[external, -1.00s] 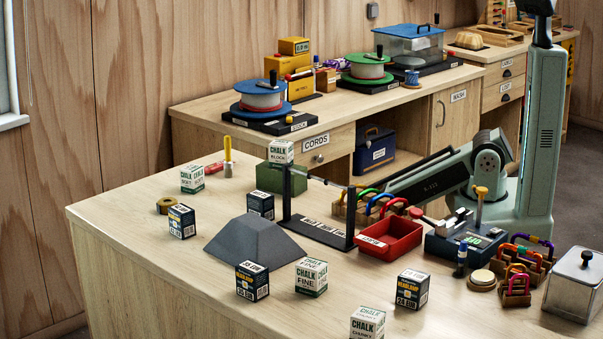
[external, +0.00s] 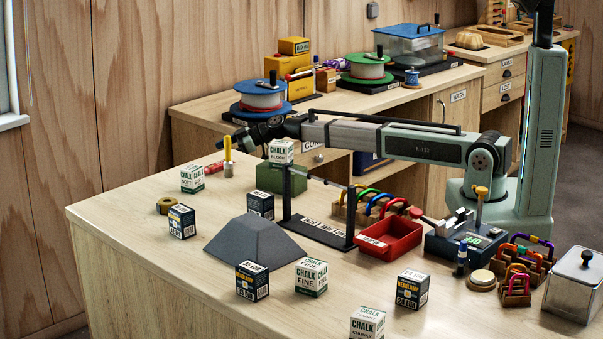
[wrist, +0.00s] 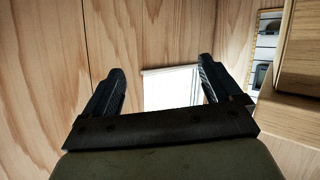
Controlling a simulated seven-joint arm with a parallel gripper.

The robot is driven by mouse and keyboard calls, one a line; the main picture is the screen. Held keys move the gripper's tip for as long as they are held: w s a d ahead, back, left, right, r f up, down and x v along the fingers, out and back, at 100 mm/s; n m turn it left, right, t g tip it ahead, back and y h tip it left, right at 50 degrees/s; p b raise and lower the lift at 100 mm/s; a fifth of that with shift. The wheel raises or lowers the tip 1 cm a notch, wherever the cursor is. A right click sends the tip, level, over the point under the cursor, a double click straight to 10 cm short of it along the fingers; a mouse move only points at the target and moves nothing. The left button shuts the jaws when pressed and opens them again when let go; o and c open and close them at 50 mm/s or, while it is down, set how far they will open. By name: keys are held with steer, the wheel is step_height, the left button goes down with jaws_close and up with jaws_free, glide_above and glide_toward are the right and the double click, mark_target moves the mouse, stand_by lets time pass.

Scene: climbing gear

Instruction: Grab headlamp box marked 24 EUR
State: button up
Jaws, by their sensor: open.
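The headlamp box marked 24 EUR (external: 412,289) stands upright at the front right of the workbench in the external view, dark with a white top. Another headlamp box marked 35 EUR (external: 252,281) stands at the front left of it, and a third headlamp box (external: 182,221) stands at the bench's left side. My gripper (external: 230,139) is above the bench's far side, left of the chalk block box, well away from the 24 EUR box. In the wrist view my gripper (wrist: 162,88) is open and empty, facing the wood wall and a bright window. No box shows there.
Chalk boxes (external: 311,277) and (external: 367,324) stand near the 24 EUR box. A grey wedge (external: 254,243), a dark metal frame (external: 318,232) and a red tray (external: 389,238) occupy the middle. Carabiner racks (external: 517,288) and a lidded metal tin (external: 577,285) stand at right.

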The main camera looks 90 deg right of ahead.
steer(key=w+d+r+t, duration=0.15)
steer(key=w+r, duration=0.35)
steer(key=r, duration=0.7)
steer(key=w+a+r+n+t+y, duration=0.1)
steer(key=w+a+r+n, duration=0.15)
steer(key=a, duration=0.25)
steer(key=w+a+r+n, duration=0.2)
steer(key=a+r, duration=0.2)
steer(key=a, duration=0.2)
steer(key=s+a+r+n+g+y, duration=0.15)
steer(key=a+n, duration=0.35)
steer(key=a, duration=1.2)
steer(key=s+a+f+n+g+y, duration=0.1)
steer(key=s+a+n+g+y, duration=0.35)
steer(key=a, duration=1.25)
steer(key=w+a+r+n+g+y, duration=0.1)
steer(key=a+n, duration=0.6)
steer(key=a, duration=0.9)
steer(key=s+a+n+g, duration=0.25)
steer(key=s+a, duration=0.25)
steer(key=a, duration=0.4)
steer(key=s+a+n+g, duration=0.1)
steer(key=s+a+n, duration=0.4)
steer(key=a, duration=0.4)
steer(key=n+g+h, duration=0.3)
steer(key=n+h, duration=0.2)
steer(key=n, duration=1)
glide_toward(415, 275)
steer(key=shift+x, duration=5.25)
